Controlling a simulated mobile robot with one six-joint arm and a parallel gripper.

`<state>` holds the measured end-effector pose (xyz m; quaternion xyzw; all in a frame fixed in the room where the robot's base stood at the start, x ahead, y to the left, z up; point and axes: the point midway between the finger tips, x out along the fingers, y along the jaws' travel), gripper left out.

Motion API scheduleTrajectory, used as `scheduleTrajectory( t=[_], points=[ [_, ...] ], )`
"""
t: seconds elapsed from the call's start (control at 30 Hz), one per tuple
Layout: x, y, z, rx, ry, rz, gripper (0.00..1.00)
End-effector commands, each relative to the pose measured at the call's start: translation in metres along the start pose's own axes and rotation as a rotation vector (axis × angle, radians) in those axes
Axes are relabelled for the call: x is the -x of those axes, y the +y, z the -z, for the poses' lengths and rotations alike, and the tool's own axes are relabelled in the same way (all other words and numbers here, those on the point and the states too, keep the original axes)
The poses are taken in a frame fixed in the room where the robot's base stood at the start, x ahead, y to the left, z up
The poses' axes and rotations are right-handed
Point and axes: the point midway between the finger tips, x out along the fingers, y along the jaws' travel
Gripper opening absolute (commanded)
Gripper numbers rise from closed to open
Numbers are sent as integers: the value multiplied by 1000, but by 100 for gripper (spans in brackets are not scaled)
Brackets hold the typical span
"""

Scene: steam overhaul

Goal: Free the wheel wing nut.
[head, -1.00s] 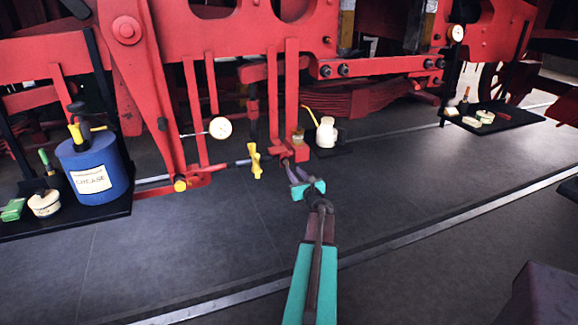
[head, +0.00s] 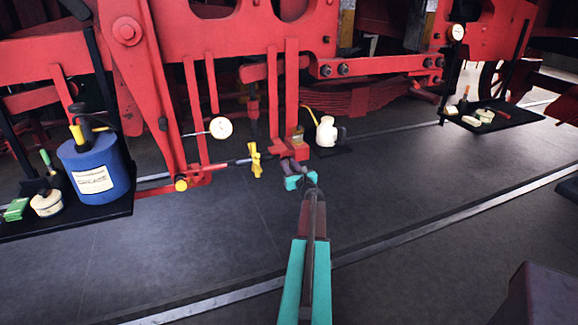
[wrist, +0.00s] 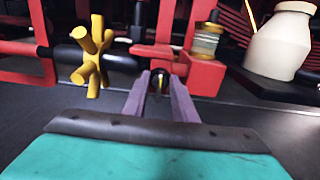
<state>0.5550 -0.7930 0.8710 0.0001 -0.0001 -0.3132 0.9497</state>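A yellow wing nut (head: 255,160) with several stubby arms sits on a dark horizontal rod under the red frame. In the wrist view it (wrist: 92,58) is large and left of my fingers, not between them. My gripper (head: 288,165) is just right of it in the head view, close to a red bracket (head: 297,149). In the wrist view my gripper (wrist: 160,78) has its two purple fingers apart. A small dark round part with a yellow streak shows in the gap. I cannot tell whether the fingers touch it.
A dial gauge (head: 221,128) is left of the nut. A blue grease tub (head: 93,172) is on a black tray at left. The dark floor in front is clear.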

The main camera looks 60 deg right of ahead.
Motion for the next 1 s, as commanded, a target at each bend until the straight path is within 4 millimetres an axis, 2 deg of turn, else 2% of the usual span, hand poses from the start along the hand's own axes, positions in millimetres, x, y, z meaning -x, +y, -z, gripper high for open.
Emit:
scheduleTrajectory(
  t=[0.2,0.33,0.37,1.0],
  points=[
    [0,0,0,0,0,0,23],
    [0,0,0,0,0,0,1],
    [0,0,0,0,0,0,0],
    [0,3,3,62,-2,-4,0]
  ],
)
